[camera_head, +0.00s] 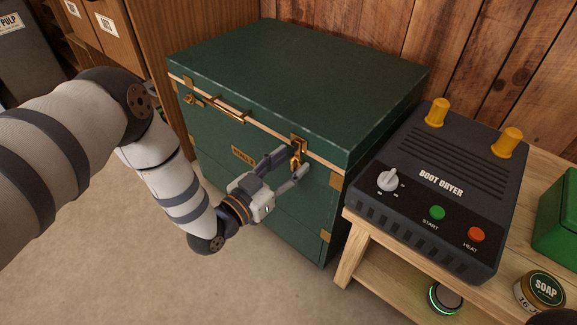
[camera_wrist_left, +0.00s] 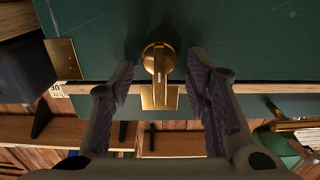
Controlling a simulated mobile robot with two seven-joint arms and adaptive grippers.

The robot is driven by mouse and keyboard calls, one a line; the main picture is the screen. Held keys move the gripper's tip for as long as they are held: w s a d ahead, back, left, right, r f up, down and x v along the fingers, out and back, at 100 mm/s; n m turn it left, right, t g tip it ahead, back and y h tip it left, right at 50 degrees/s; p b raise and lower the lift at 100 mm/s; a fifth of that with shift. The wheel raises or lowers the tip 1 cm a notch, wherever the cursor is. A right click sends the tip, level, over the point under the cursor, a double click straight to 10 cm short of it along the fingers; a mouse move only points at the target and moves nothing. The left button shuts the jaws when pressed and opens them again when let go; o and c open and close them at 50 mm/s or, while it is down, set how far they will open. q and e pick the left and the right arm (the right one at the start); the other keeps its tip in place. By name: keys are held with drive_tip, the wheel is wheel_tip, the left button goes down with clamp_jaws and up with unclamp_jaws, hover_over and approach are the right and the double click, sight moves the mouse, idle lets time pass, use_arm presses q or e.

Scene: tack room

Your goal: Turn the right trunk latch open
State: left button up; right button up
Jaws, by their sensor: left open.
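The green trunk (camera_head: 290,80) stands closed against the wooden walls. Its right latch (camera_head: 297,148) is brass and sits near the right end of the front, at the lid seam. In the left wrist view this latch (camera_wrist_left: 158,62) shows a round knob with a narrow upright grip above a brass plate. My left gripper (camera_head: 299,163) is open, its fingers at the latch. In the left wrist view the left gripper's fingertips (camera_wrist_left: 160,78) stand on either side of the knob, with a gap visible on both sides.
A brass handle (camera_head: 228,109) and the left latch (camera_head: 190,98) are farther left on the trunk front. A wooden bench (camera_head: 352,236) close on the right carries a boot dryer (camera_head: 440,185), a soap tin (camera_head: 541,290) and a green box (camera_head: 557,220). The floor in front is clear.

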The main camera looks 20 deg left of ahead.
use_arm(q)
clamp_jaws()
